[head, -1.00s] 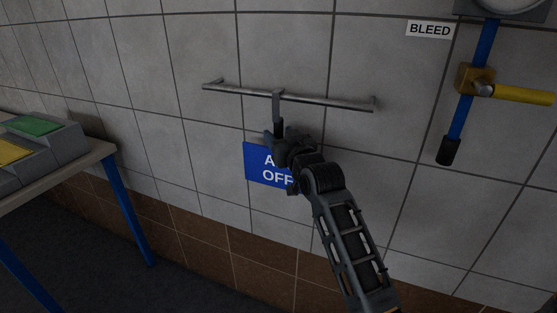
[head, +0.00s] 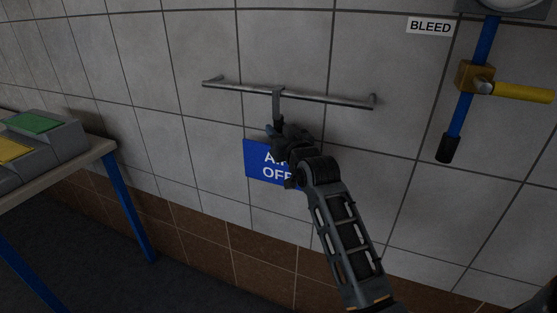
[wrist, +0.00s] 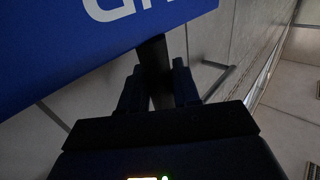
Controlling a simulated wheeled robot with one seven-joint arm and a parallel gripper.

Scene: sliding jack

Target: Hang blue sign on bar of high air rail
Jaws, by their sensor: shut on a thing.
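The blue sign (head: 258,160) with white lettering is in front of the tiled wall, below the metal bar (head: 330,99). Its grey hook (head: 277,104) rises to the bar and overlaps it in the head view; I cannot tell whether it rests on the bar. My gripper (head: 277,129) is shut on the hook's stem, and my arm covers the sign's right part. In the wrist view, the stem (wrist: 155,65) runs between both fingers of my gripper (wrist: 158,85), with the blue sign (wrist: 60,45) at upper left.
A BLEED label (head: 430,27) and a blue pipe with a yellow lever (head: 520,93) are on the wall at right. A table with blue legs (head: 127,205) holds a grey box with green and yellow panels (head: 35,125) at left. The wall around the bar is clear.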

